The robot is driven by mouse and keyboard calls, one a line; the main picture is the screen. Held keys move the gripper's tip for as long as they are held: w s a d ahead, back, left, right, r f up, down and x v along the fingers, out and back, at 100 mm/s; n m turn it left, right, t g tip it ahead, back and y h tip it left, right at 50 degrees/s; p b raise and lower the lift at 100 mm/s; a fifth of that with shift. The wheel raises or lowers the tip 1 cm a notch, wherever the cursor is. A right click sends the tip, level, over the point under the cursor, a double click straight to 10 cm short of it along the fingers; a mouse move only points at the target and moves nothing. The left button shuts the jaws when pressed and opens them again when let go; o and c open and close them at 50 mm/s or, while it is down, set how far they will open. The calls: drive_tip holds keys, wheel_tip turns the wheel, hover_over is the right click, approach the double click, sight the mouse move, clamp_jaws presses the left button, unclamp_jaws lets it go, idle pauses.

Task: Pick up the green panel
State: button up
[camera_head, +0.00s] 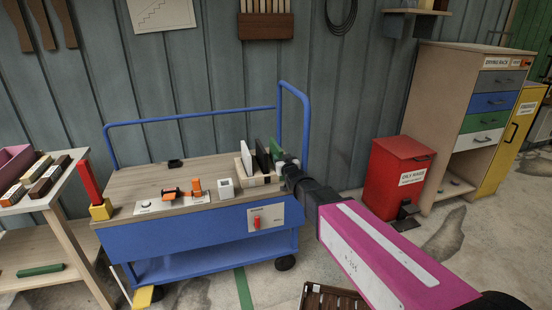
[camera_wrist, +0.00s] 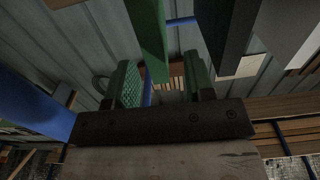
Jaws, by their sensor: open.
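The green panel (camera_head: 275,148) stands upright in a small wooden rack (camera_head: 258,181) on the cart's top, at the right end of a row with a black panel (camera_head: 262,156) and a white panel (camera_head: 246,158). My gripper (camera_head: 284,163) is at the right side of the rack, close to the green panel, and partly covers it. In the wrist view my gripper (camera_wrist: 160,64) is open, with two green-padded fingers. The green panel (camera_wrist: 147,35) shows between the finger lines, nearer the left finger. I cannot tell whether it touches. The black panel (camera_wrist: 225,30) is to the right.
The blue cart (camera_head: 200,232) has a tall blue handle rail (camera_head: 307,125) close behind my gripper. A red bin (camera_head: 400,165) and a drawer cabinet (camera_head: 435,95) stand at right.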

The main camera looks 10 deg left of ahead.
drive_tip(key=shift+x, duration=2.8)
drive_tip(key=shift+d+r, duration=0.15)
clamp_jaws()
